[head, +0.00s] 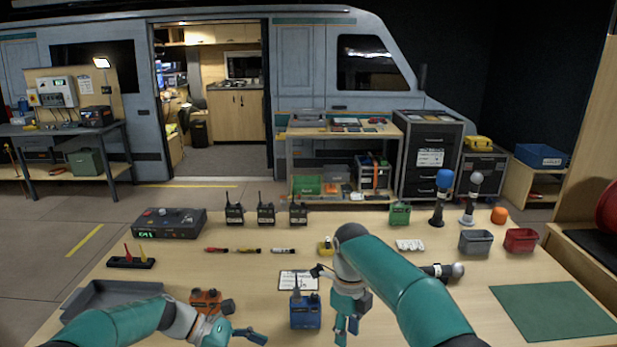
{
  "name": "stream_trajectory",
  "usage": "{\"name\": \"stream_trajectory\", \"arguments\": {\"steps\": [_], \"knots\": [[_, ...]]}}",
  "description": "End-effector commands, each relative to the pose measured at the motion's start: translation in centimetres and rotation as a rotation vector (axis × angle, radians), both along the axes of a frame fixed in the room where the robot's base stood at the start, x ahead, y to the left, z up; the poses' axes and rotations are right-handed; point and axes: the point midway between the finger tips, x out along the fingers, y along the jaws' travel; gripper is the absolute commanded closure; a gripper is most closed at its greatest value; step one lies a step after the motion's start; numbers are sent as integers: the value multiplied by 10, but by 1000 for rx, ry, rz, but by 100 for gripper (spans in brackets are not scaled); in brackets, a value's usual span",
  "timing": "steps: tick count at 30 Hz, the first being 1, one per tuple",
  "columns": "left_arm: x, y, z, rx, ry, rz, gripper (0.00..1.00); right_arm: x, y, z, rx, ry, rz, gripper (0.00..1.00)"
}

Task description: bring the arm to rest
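My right arm comes in from the lower right and bends down over the workbench (180,262). Its gripper (347,328) points downward with a narrow gap between the fingertips, and no object shows between them. It is just right of a blue radio-like device (305,314). My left arm comes in from the lower left, low over the bench front. Its gripper (237,335) has its fingers apart and looks empty. It is just in front of an orange device (207,301). Whether either gripper touches the bench is unclear.
A grey tray (112,294) lies beside my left arm. A white card (299,280) lies behind the blue device. A dark microphone (442,271) lies behind my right arm. Radios (266,214), upright microphones (440,200) and bins (476,242) line the back. A green mat (553,310) lies bare at right.

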Motion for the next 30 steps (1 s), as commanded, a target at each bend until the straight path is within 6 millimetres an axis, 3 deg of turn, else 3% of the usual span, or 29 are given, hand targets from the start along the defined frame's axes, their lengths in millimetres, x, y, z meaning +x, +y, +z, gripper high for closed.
{"name": "stream_trajectory", "arguments": {"steps": [5,10,15,18,22,27,30], "knots": [[-32,-10,-24,14,82,-45,31,-25,-35,-42,-10,126,-38,65],[-72,-18,-64,81,138,-93,31,-58,-60,-97,29,227,-10,65],[-137,-21,-121,206,123,-205,31,-117,-75,-170,170,297,177,65],[-181,-18,-153,288,60,-313,31,-164,-74,-209,289,289,350,65],[-236,-10,-184,375,-72,-484,31,-225,-65,-244,438,213,616,65],[-288,-1,-206,442,-299,-710,31,-291,-48,-264,551,39,993,65],[-306,1,-211,463,-452,-830,31,-318,-39,-266,561,-78,1233,65]]}}
